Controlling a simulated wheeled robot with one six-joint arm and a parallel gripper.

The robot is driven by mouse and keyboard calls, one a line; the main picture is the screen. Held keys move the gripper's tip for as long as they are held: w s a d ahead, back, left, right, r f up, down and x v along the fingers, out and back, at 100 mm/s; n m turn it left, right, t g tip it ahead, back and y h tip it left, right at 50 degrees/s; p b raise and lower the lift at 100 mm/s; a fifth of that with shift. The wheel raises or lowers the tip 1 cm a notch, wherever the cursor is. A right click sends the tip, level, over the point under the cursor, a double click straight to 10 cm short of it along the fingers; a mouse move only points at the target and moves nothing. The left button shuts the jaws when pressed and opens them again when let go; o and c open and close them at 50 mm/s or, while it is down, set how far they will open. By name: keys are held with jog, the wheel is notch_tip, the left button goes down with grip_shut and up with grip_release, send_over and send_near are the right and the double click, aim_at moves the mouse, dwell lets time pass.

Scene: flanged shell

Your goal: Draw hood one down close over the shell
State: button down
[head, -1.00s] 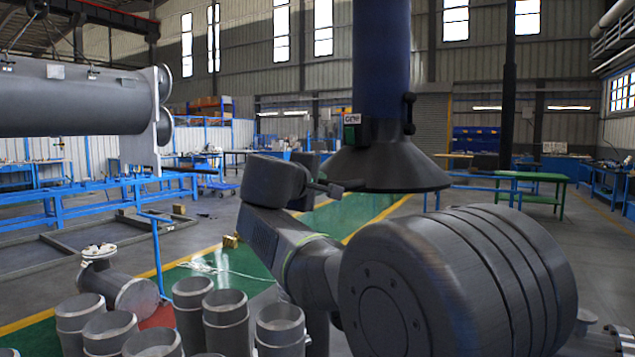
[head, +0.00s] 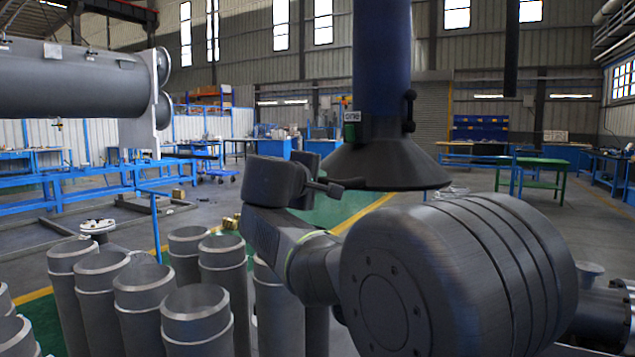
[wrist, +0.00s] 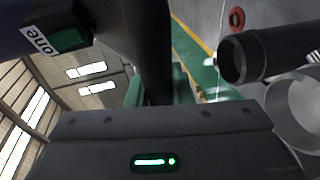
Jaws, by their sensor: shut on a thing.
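Hood one (head: 385,163) is a dark cone under a blue duct, with a white and green "one" label. It hangs right of centre in the head view, and its label shows upside down in the wrist view (wrist: 42,40). My gripper (head: 338,187) is at the hood's left lower side and shut on it; the exact grip point is unclear. A large grey cylinder with an end flange (head: 75,85), which may be the shell, is at the upper left, well apart from the hood. I cannot tell which piece is the shell.
Several upright grey pipes (head: 195,312) stand close at the lower left. A flanged piece (head: 597,312) lies at the lower right, partly behind my arm. Blue trestles (head: 90,185) stand at the left and a green table (head: 530,175) farther right. Open floor lies behind the hood.

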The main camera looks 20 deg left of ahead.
jog(key=c, duration=1.3)
grip_release()
jog(key=s+r, duration=0.2)
jog(key=s, duration=1.1)
jog(key=shift+s+d+r+p, duration=0.25)
jog(key=shift+d+p, duration=0.05)
jog(key=shift+w, duration=0.1)
jog(key=w+f, duration=0.2)
jog(key=w, duration=1.1)
jog(key=shift+w+a, duration=0.15)
jog(key=shift+a, duration=0.1)
